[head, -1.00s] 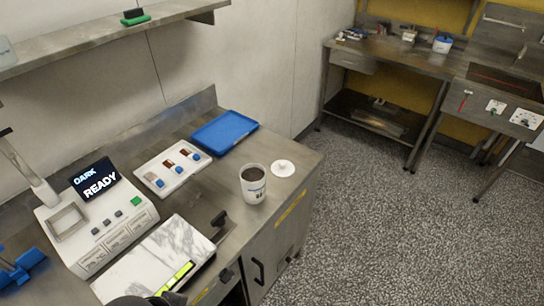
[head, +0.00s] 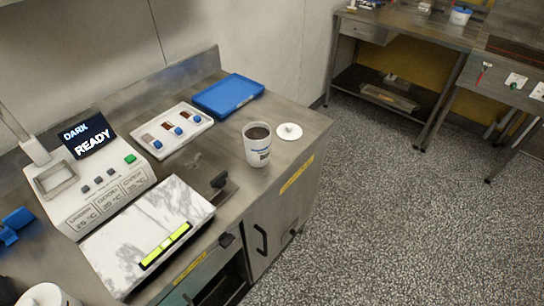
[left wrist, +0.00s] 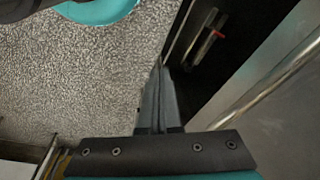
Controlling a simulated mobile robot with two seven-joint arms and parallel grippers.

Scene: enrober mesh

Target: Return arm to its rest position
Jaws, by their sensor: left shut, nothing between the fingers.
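My left gripper (left wrist: 157,98) shows in the left wrist view. Its two fingers are together and hold nothing. Behind them in that view are the speckled floor (left wrist: 70,75) and a metal cabinet front with a bar handle (left wrist: 262,75). The fingers appear clear of both, though the exact gap cannot be told. In the head view neither gripper can be made out. My right gripper shows in no view.
The steel counter (head: 215,165) bears a machine (head: 95,185) reading "DARK READY", a marble slab (head: 120,240), a sample tray (head: 200,122), a blue tray (head: 228,94), a cup of brown liquid (head: 257,150) and a white lid (head: 289,131). Open floor (head: 390,220) lies right.

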